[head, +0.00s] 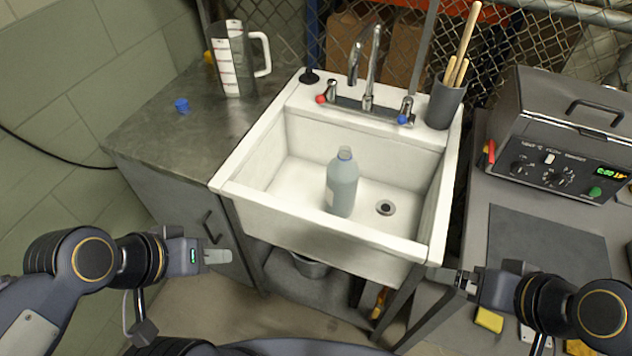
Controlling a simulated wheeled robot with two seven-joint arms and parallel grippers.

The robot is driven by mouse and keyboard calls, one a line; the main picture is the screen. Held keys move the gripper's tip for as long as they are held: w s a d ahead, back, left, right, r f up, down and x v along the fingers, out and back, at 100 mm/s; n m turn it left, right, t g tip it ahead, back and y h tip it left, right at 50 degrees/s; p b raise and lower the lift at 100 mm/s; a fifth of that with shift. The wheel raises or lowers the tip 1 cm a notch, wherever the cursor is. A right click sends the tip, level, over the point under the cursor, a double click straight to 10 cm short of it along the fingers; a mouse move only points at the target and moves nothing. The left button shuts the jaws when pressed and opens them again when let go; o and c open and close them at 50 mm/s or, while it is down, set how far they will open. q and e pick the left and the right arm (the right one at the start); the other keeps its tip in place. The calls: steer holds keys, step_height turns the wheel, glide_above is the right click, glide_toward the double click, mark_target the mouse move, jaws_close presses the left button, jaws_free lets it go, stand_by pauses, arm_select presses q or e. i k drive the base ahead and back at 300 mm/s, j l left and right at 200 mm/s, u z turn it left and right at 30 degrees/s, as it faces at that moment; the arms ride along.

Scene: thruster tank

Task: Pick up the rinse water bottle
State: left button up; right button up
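The rinse water bottle (343,187) stands upright inside the white sink basin (300,232), left of the drain. It is grey-blue with a pale label, and its top is open. A small blue cap (182,105) lies on the metal counter at the left. My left gripper (217,256) is in front of the cabinet, left of and below the sink, apart from the bottle. My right gripper (447,277) is by the sink's front right corner, also apart from the bottle. Neither gripper visibly holds anything, and the gap between each one's fingers cannot be made out.
The faucet (368,75) rises at the sink's back. A measuring jug (234,60) stands on the left counter, and a grey holder (444,103) with wooden sticks sits on the sink's back right corner. A control-panel machine (560,150) is at the right. The basin's walls surround the bottle.

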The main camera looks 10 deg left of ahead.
mark_target(342, 172)
steer(key=i+j+z, duration=0.1)
steer(key=j, duration=0.35)
steer(key=i+j+z, duration=0.1)
steer(key=j, duration=0.3)
steer(key=i+j+z, duration=0.1)
steer(key=j, duration=0.35)
steer(key=i+j+z, duration=0.1)
steer(key=j, duration=0.4)
steer(key=i, duration=0.1)
